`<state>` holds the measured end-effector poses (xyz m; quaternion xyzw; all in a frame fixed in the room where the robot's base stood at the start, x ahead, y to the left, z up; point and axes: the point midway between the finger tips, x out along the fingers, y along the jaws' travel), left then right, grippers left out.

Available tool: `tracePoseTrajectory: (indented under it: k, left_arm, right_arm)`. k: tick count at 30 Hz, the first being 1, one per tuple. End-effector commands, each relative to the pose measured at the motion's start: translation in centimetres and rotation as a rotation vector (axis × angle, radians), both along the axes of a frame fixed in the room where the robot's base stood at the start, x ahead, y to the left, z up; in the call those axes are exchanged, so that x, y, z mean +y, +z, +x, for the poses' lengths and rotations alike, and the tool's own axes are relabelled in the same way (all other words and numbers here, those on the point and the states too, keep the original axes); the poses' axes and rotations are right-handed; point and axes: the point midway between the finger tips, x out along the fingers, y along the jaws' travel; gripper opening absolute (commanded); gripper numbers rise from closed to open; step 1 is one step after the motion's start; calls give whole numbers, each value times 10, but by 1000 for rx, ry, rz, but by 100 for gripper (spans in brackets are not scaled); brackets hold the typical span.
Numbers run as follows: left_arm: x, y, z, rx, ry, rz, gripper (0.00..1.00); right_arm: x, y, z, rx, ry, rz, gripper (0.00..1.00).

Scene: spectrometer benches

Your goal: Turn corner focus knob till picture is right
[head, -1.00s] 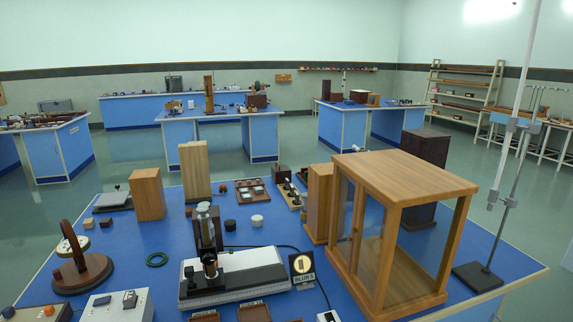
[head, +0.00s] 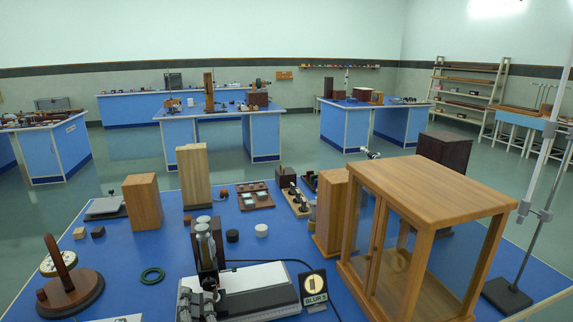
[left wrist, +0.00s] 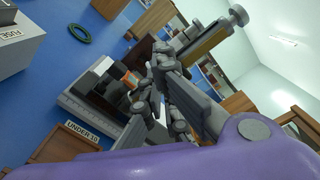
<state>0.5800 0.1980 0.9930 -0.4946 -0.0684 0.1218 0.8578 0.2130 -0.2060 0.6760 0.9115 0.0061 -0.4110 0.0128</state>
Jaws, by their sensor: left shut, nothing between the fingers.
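A microscope-like instrument with silver tubes on a dark upright (head: 205,240) stands at the near middle of the blue bench, with a pale base (head: 262,284). A small dark display (head: 313,288) beside it shows a round picture and a label that seems to read BLUR 5. My left gripper (head: 198,300) is at the front left of the instrument, shut and empty, partly cut off by the lower edge. In the left wrist view my left gripper (left wrist: 152,92) is close to the instrument's base. I cannot make out the focus knob clearly or whether a finger touches it. My right gripper is not in view.
A wood-framed glass case (head: 430,190) stands close on the right. A round dark wooden base with a post (head: 68,290) and a green ring (head: 152,275) lie left. Wooden blocks (head: 195,176) stand behind.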

Motion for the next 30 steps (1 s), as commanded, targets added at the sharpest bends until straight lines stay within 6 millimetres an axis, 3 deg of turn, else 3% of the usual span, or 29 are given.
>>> tracePoseTrajectory:
  k: [9, 30]
  left_arm:
    - [6, 3, 19, -4, 1, 1, 0]
    - [5, 0, 21, 0, 6, 1, 0]
  right_arm:
    - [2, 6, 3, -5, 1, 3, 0]
    - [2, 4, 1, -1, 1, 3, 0]
